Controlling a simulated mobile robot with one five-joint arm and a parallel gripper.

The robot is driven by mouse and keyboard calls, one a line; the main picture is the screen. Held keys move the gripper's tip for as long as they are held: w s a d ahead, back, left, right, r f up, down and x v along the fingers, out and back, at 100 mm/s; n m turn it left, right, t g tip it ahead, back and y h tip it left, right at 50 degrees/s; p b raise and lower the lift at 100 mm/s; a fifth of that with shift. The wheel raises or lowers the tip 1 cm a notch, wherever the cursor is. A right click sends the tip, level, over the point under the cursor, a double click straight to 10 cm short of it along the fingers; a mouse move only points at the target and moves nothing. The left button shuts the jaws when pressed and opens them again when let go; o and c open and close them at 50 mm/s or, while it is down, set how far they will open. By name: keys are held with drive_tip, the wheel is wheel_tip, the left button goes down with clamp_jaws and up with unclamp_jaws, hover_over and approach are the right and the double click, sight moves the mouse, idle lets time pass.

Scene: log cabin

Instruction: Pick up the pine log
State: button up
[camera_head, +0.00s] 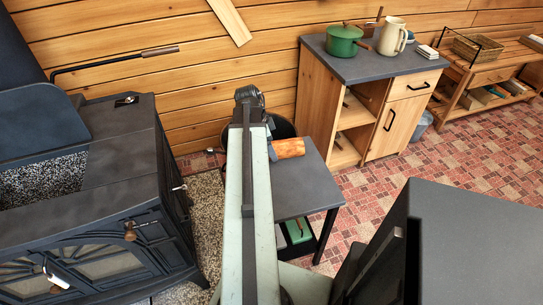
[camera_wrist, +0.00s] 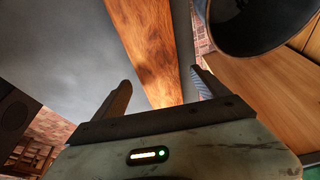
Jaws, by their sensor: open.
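The pine log (camera_head: 288,147) is an orange-brown piece with a pale cut end, lying on the small dark table (camera_head: 312,188) just right of my arm in the head view. Its left part is hidden behind my arm. In the wrist view the log (camera_wrist: 150,45) runs from the top edge down to between the two fingers of my gripper (camera_wrist: 161,79). The gripper is open, with one finger on each side of the log's line. A gap shows on both sides, and I cannot tell how far the log is in depth.
A round black vessel (camera_wrist: 255,22) is close to the right finger; its dark rim (camera_head: 283,128) shows behind the log. The black stove (camera_head: 110,185) stands at left. A wooden cabinet (camera_head: 330,95) with a green pot (camera_head: 344,41) and cream jug (camera_head: 392,37) stands behind right.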

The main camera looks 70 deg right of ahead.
drive_tip(key=shift+b+x, duration=0.3)
drive_tip(key=shift+x, duration=0.65)
drive_tip(key=shift+a+r, duration=0.1)
drive_tip(key=shift+r, duration=0.05)
clamp_jaws()
wheel_tip(320, 180, up, 10)
drive_tip(key=p, duration=1)
drive_tip(key=shift+r+p, duration=0.15)
drive_tip(key=shift+p, duration=0.2)
